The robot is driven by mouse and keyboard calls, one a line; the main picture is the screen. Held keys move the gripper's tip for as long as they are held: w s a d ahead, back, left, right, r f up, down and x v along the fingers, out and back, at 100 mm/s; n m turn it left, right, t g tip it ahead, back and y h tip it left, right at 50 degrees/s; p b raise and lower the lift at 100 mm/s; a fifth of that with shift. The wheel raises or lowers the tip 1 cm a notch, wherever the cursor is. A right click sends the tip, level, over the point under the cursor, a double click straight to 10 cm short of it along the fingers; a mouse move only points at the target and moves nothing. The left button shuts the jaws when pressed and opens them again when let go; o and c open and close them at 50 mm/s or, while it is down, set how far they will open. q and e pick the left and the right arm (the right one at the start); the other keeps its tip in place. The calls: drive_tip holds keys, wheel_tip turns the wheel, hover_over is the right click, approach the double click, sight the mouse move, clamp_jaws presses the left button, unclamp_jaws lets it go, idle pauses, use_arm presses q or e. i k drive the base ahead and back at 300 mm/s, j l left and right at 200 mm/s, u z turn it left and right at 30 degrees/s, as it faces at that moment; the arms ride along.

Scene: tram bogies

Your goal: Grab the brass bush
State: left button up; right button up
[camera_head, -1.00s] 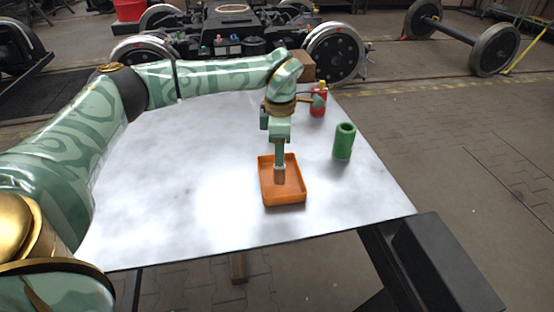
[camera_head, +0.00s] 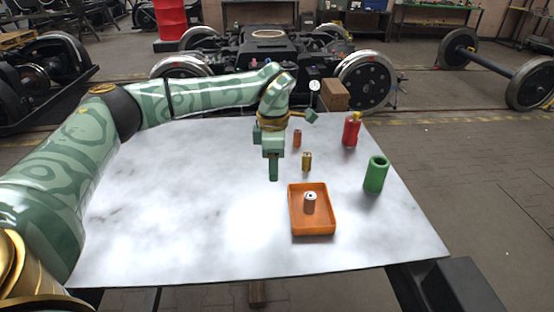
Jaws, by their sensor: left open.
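The brass bush (camera_head: 306,162), a small gold-coloured cylinder, stands upright on the table just behind the orange tray. My left gripper (camera_head: 273,174) points down, to the left of the brass bush and apart from it. It is open and holds nothing, though its fingers overlap in this view. The orange tray (camera_head: 292,212) has a small grey bush (camera_head: 310,204) with a dark hole standing in it. A copper-coloured bush (camera_head: 297,139) stands farther back, right beside my wrist in the picture. My right gripper is not in view.
A green cylinder (camera_head: 376,174) stands right of the tray, and a red bottle (camera_head: 351,132) with a yellow top stands behind it. A brown block (camera_head: 335,94) is at the table's far edge. The left and front of the pale table (camera_head: 180,220) are clear.

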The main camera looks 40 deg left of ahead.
sight(306, 158)
drive_tip(key=u, duration=0.85)
